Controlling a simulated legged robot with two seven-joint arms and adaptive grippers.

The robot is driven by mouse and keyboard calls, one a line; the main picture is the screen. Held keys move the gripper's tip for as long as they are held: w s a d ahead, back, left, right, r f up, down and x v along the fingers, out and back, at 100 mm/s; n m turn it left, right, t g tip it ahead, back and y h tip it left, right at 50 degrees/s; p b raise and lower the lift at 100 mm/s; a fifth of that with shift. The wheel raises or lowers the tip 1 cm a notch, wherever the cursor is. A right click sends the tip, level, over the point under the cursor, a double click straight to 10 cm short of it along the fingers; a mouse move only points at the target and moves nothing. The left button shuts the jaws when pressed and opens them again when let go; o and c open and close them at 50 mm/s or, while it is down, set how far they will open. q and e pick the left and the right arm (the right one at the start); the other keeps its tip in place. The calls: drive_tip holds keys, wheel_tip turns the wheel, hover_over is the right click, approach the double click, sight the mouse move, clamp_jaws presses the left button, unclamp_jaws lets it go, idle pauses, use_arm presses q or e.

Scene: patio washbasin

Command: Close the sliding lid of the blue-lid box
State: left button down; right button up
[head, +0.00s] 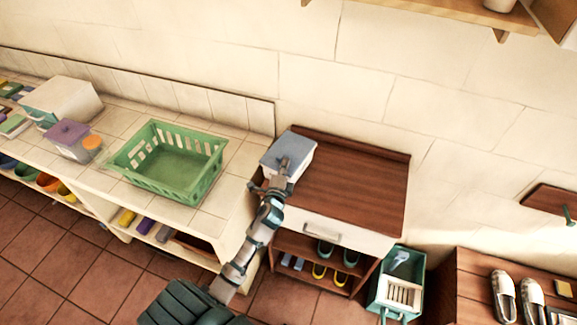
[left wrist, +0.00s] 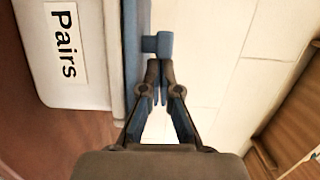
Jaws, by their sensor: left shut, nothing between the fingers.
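The blue-lid box (head: 302,168) stands at the back left of the brown wooden cabinet top, its blue-grey lid (head: 282,147) facing up. In the left wrist view its white side (left wrist: 75,30) carries a "Pairs" label. The lid's blue edge (left wrist: 130,50) runs along that side, and a small blue knob (left wrist: 158,44) juts out from it. My left gripper (head: 284,163) is over the box in the head view. In the left wrist view its shut, empty fingertips (left wrist: 160,70) are just beside the knob; I cannot tell whether they touch it. My right gripper is not in view.
The wooden cabinet top (head: 350,185) is clear right of the box. A green basket (head: 215,170) stands on the tiled counter to the left, with a purple-lidded container (head: 68,135) beyond it. A wall shelf (head: 450,20) hangs at the upper right.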

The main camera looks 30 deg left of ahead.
use_arm(q)
drive_tip(key=shift+f, duration=0.1)
drive_tip(key=shift+s+a+v, duration=0.2)
drive_tip(key=shift+a+v, duration=0.3)
drive_tip(key=shift+v, duration=5.3)
drive_tip(key=s+d+f+n+g+h, duration=0.2)
drive_tip(key=s+d+f+g, duration=0.1)
drive_tip(key=f, duration=1)
drive_tip(key=s+d+f+n+g+h, duration=0.1)
drive_tip(key=s+d+f+g, duration=0.15)
drive_tip(key=f, duration=1.05)
drive_tip(key=s+d+f+n+g+h, duration=0.2)
drive_tip(key=s+d+f, duration=0.1)
drive_tip(key=f, duration=0.9)
drive_tip(key=s+d+f+n+g+h, duration=0.1)
drive_tip(key=s+d+f+n+g, duration=0.25)
drive_tip(key=s+f, duration=1.1)
drive_tip(key=s+f+n+g, duration=0.1)
drive_tip(key=s+f+g, duration=0.1)
drive_tip(key=s, duration=0.7)
drive_tip(key=s+d+f+n+g, duration=0.1)
drive_tip(key=s+f, duration=0.3)
drive_tip(key=s, duration=0.6)
drive_tip(key=shift+f+n+g+h, duration=0.35)
drive_tip(key=shift+g+h, duration=0.05)
drive_tip(key=shift+g, duration=0.4)
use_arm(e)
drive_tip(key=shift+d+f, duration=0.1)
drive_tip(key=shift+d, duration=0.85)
